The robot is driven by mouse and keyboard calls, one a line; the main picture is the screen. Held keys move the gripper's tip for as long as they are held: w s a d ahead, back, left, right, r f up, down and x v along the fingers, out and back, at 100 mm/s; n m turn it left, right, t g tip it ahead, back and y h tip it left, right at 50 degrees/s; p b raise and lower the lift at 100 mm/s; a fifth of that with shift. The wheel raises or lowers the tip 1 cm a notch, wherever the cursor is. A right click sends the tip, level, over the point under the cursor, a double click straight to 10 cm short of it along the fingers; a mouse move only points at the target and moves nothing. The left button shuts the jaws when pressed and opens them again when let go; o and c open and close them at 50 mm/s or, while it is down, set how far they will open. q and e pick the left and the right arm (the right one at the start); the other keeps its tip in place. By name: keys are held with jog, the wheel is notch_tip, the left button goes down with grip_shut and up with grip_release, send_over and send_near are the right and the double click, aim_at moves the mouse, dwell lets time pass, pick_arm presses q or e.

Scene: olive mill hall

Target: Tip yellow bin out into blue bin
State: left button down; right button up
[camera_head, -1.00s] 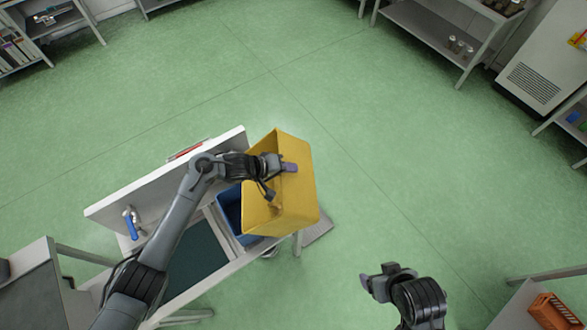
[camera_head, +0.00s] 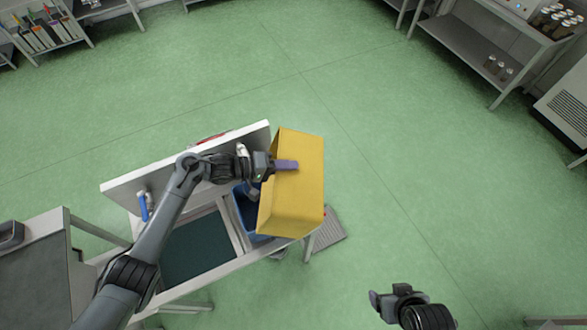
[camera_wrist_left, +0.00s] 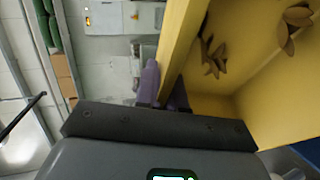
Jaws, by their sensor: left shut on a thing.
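The yellow bin (camera_head: 297,190) is held tilted on its side, partly over the blue bin (camera_head: 245,212). My left gripper (camera_head: 284,166) is shut on the yellow bin's wall near its rim; its purple fingers also show in the left wrist view (camera_wrist_left: 163,88). That view looks into the yellow bin (camera_wrist_left: 205,95), where several brown star-like pieces (camera_wrist_left: 214,58) are visible. The blue bin sits at the right end of the sink bench, mostly hidden by the yellow bin and my gripper. My right gripper (camera_head: 386,300) hangs apart, low in the head view; its jaw gap is unclear.
The bench has a white back panel (camera_head: 185,165), a dark green basin (camera_head: 198,250) and a blue-handled tap (camera_head: 143,205). A grey table (camera_head: 35,265) stands at the left. Green floor (camera_head: 400,150) is open to the right; shelves line the far walls.

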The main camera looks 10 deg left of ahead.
pick_arm(q)
jog(key=a+f+n+t+h+b, duration=0.1)
jog(key=a+f+h+b, duration=0.1)
jog(key=a+h+b, duration=0.3)
jog(key=shift+s+a+t+b, duration=0.35)
jog(key=shift+a+t+b, duration=0.05)
jog(key=shift+a+b, duration=1.95)
jog(key=shift+a, duration=0.1)
jog(key=shift+r, duration=0.1)
dwell(0.6)
